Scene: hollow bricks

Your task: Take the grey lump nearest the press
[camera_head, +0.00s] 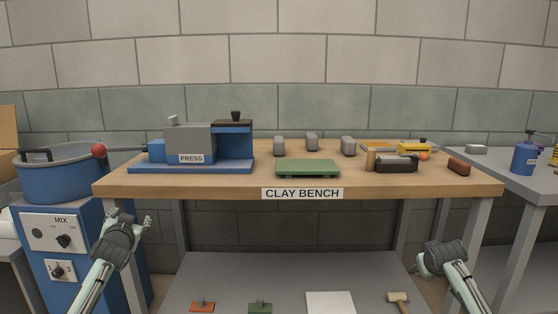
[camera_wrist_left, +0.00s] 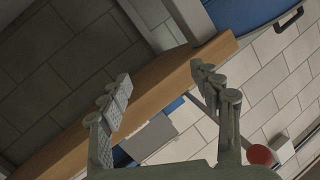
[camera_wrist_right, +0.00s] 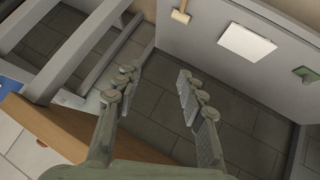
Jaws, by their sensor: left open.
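Three grey lumps stand on the clay bench (camera_head: 220,186) in the head view. The left lump (camera_head: 279,146) is the closest to the blue and grey press (camera_head: 192,145), just right of it. The middle lump (camera_head: 312,142) sits slightly farther back, and the right lump (camera_head: 348,146) is farthest from the press. My left gripper (camera_head: 133,218) is open and empty, low in front of the bench's left end; its spread fingers show in the left wrist view (camera_wrist_left: 165,90). My right gripper (camera_head: 430,262) is low in front of the bench's right side, with fingers apart and empty in the right wrist view (camera_wrist_right: 158,85).
A green board (camera_head: 307,168) lies in front of the lumps. The press lever's red knob (camera_head: 99,150) sticks out left. A black roller-like tool (camera_head: 396,164) and a yellow tool (camera_head: 414,147) lie right. A blue mixer (camera_head: 62,180) stands left. A lower shelf (camera_head: 285,275) holds small items.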

